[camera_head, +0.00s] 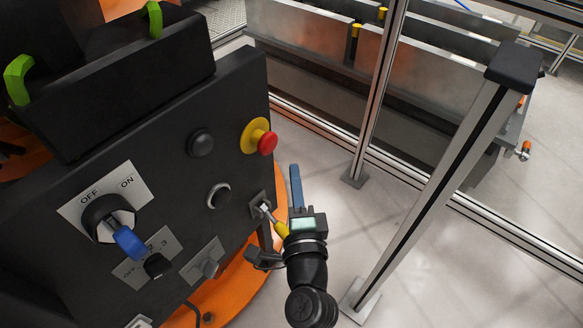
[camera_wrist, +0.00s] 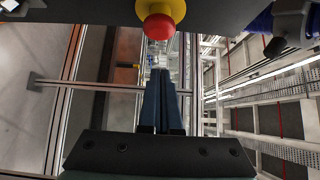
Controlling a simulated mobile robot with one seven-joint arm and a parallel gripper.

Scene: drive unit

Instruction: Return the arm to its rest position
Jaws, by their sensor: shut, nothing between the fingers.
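My arm reaches up from the bottom of the head view, and my gripper (camera_head: 295,172) stands just right of the black control panel (camera_head: 110,125). Its blue fingers are together and point up, with nothing held. In the wrist view my gripper (camera_wrist: 160,78) is also shut and empty, pointing towards the red and yellow emergency stop button (camera_wrist: 160,18). That button (camera_head: 262,138) is up and left of the fingertips in the head view, apart from them. A yellow-handled key-like part (camera_head: 281,229) sits at a small square fitting on the panel, close beside my gripper's body.
The panel also bears a blue-handled rotary switch (camera_head: 127,240), a black knob (camera_head: 201,142) and a ringed button (camera_head: 218,195). A metal fence post (camera_head: 440,185) stands to the right. Bare floor (camera_head: 335,225) lies between my arm and the post.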

